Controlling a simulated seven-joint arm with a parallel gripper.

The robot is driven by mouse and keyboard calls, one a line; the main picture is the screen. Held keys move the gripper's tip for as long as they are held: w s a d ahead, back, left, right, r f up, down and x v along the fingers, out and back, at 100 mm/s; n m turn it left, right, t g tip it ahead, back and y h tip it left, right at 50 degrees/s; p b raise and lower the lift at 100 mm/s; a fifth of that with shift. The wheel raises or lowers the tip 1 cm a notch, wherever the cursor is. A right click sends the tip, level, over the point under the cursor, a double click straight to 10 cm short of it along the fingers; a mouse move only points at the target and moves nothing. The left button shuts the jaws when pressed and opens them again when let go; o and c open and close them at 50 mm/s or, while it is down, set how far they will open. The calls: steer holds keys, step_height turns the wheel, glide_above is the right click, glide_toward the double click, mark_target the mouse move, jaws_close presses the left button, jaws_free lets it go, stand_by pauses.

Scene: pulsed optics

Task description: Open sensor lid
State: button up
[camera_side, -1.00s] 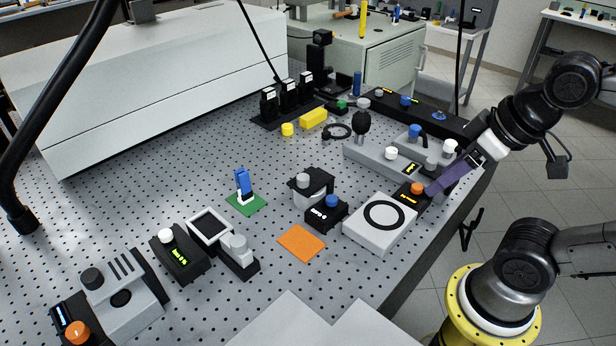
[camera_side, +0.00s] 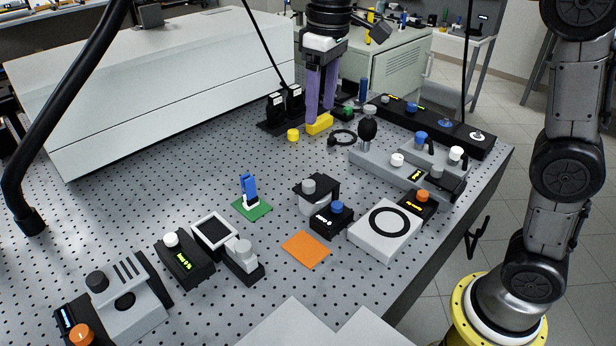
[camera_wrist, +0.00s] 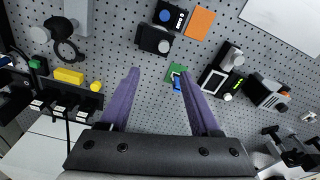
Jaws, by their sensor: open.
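No part is labelled as the sensor. A small housing with a black top and a grey knob (camera_side: 309,186) stands mid-table beside a black readout box with a blue knob (camera_side: 331,219). Its black top looks closed. In the wrist view, this black-topped housing (camera_wrist: 150,38) lies ahead of my fingertips, next to the readout box (camera_wrist: 171,15). My gripper (camera_side: 321,116) points down with its two purple fingers apart and nothing between them. In the side view it overlaps a yellow block (camera_side: 319,124) at the back. The wrist view shows the fingers (camera_wrist: 160,71) spread wide.
A green pad with a blue upright piece (camera_side: 250,207) and an orange card (camera_side: 305,249) lie near the housing. A white box with a black ring (camera_side: 386,230) stands to the right. Several black mounts (camera_side: 277,113) stand at the back. Bare perforated table lies centre left.

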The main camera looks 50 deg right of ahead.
mark_target(308, 183)
steer(key=shift+g, duration=0.4)
steer(key=f, duration=0.5)
steer(key=w+a+f, duration=0.1)
steer(key=f, duration=1.1)
steer(key=shift+w+a+f, duration=0.15)
steer(key=shift+w+f, duration=0.05)
steer(key=shift+w, duration=0.2)
jaws_close()
steer(key=shift+r, duration=0.1)
